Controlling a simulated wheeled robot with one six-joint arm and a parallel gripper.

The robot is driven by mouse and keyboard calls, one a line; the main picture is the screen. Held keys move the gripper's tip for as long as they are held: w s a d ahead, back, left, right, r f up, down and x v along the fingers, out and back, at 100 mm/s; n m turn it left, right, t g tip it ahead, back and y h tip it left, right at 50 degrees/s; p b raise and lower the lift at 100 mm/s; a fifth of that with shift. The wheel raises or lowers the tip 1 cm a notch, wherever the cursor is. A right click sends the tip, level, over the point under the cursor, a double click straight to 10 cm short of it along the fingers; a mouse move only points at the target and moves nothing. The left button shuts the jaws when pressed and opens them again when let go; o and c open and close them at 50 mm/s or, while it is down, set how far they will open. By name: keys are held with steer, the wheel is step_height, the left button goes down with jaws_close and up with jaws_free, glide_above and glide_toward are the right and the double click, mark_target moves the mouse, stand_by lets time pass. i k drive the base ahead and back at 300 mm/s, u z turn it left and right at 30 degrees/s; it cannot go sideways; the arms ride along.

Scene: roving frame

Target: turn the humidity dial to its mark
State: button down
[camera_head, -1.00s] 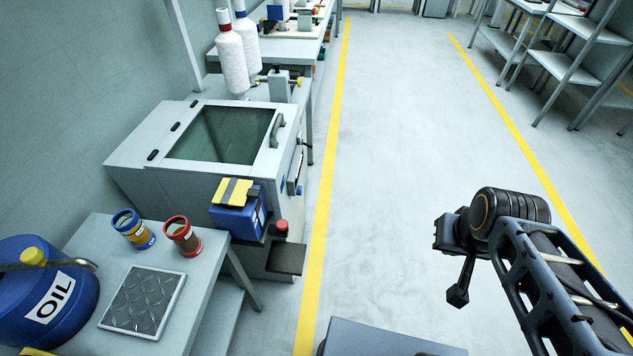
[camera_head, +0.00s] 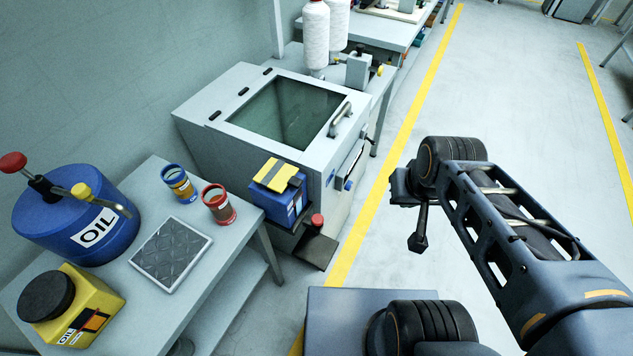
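The grey machine cabinet (camera_head: 215,112) with a dark window in its lid stands left of centre. A control panel on its right-hand face is seen at a steep angle, with a small blue knob (camera_head: 348,185) on it. I cannot tell whether this knob is the humidity dial, and no mark can be read. My gripper (camera_head: 418,241) seems to be the small dark end hanging below my arm, over the floor right of the cabinet and apart from it. Its fingers are too small and dark to tell open from shut.
A side table (camera_head: 228,262) at left holds a blue oil can (camera_head: 65,235), a yellow oil container (camera_head: 92,312), two small tins and a ribbed plate (camera_head: 172,252). A blue box with a yellow top (camera_head: 279,200) sits by the cabinet's front. The aisle beyond the yellow line is clear.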

mark_target(348, 186)
steer(key=u, duration=0.15)
steer(key=k, duration=1.2)
steer(key=u, duration=0.7)
steer(key=i, duration=1.1)
steer(key=z, duration=0.75)
steer(key=i, duration=0.55)
steer(key=u, duration=0.05)
